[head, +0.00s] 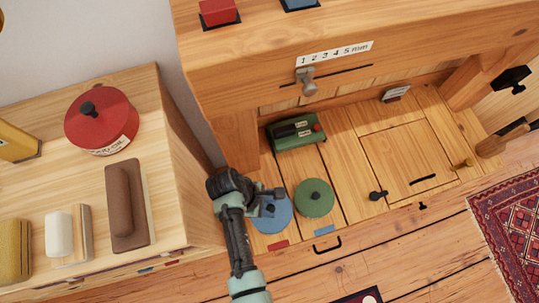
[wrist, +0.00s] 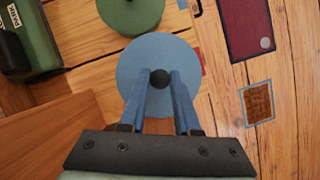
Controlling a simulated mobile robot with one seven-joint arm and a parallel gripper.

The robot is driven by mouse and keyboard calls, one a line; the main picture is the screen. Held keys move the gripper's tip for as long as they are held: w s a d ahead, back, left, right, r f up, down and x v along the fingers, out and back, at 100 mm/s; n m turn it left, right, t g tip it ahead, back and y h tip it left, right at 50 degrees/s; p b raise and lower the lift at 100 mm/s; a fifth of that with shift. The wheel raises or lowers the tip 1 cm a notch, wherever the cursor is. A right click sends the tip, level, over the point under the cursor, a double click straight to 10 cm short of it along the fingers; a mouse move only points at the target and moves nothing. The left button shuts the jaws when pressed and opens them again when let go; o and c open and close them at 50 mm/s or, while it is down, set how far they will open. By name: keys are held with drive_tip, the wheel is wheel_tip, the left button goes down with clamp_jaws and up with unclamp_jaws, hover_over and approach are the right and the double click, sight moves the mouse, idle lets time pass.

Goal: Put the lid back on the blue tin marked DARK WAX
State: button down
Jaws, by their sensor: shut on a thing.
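A round blue lid (head: 272,218) with a dark knob lies at the low wooden boards, left of a green lid (head: 314,197). In the wrist view the blue lid (wrist: 160,55) is seen from above, with its black knob between my fingers. My gripper (wrist: 160,82) is shut on that knob; in the head view my gripper (head: 268,192) covers part of the lid. I cannot tell whether the lid touches the surface below. I cannot make out a blue tin marked DARK WAX in either view.
A red lidded tin (head: 101,122) and a brown block (head: 127,205) stand on the left bench. A green box (head: 295,130) sits behind the lids. A wooden beam (head: 340,45) with a numbered scale overhangs. A patterned rug (head: 510,235) lies at right.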

drive_tip(key=shift+f+b, duration=2.15)
drive_tip(key=shift+f, duration=0.5)
drive_tip(key=shift+p, duration=0.55)
drive_tip(key=shift+f+p, duration=0.15)
drive_tip(key=shift+p, duration=0.2)
idle(0.8)
drive_tip(key=shift+c, duration=0.3)
unclamp_jaws()
drive_tip(key=shift+r+p, duration=3.55)
drive_tip(key=shift+p, duration=0.4)
